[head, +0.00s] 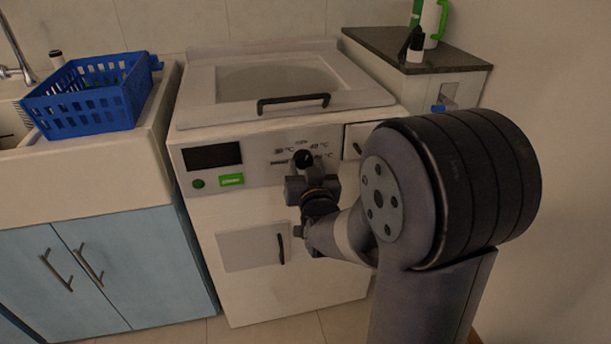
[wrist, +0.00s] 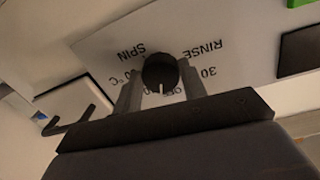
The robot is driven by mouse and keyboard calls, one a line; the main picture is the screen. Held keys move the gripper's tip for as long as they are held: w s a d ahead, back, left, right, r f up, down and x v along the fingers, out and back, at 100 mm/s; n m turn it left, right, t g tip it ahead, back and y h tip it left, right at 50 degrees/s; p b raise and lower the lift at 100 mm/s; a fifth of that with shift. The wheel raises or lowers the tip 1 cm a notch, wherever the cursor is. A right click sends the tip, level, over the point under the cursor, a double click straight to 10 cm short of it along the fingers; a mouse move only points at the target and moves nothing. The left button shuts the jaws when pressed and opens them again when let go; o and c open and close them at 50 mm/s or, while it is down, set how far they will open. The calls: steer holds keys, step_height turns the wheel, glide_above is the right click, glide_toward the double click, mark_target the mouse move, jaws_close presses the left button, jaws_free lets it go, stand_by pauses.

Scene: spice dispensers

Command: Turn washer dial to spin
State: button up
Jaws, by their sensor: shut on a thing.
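The white washer (head: 255,250) stands against the wall in the head view, with its lid down. Its round black dial (head: 302,158) sits on the front panel, among printed temperature labels. In the wrist view the dial (wrist: 159,70) shows a white mark pointing to the picture's bottom, away from the upside-down SPIN label (wrist: 153,48). RINSE also reads there; labels below are partly hidden. My gripper (head: 303,176) reaches the panel from the front. In the wrist view its two fingers (wrist: 160,80) are shut on the dial, one on each side.
A black display (head: 213,156), green button (head: 198,183) and green label (head: 231,180) lie left of the dial. A drawer with a handle (head: 357,146) is close on the right. A blue basket (head: 90,112) stands by the sink. A dark counter (head: 385,48) holds bottles.

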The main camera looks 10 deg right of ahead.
steer(key=m+b, duration=0.6)
steer(key=m, duration=0.1)
steer(key=shift+f+b, duration=0.1)
steer(key=shift+b, duration=0.2)
steer(key=m+b, duration=0.4)
steer(key=shift+a+y, duration=0.1)
steer(key=shift+y, duration=0.2)
steer(key=m+b, duration=0.2)
steer(key=m, duration=0.1)
steer(key=shift+r, duration=0.25)
steer(key=shift+r+m+y, duration=0.15)
steer(key=shift+m+y, duration=0.25)
steer(key=shift+m, duration=0.5)
steer(key=m+p, duration=0.1)
steer(key=m, duration=0.1)
steer(key=shift+r+m+p, duration=0.2)
steer(key=shift+m+p, duration=0.1)
steer(key=shift+p, duration=0.05)
steer(key=m+p, duration=0.2)
steer(key=m, duration=0.1)
steer(key=shift+p, duration=0.4)
steer(key=shift+m+y+p, duration=0.3)
steer(key=shift+m+p, duration=0.65)
steer(key=shift+m, duration=0.85)
steer(key=shift+f, duration=0.1)
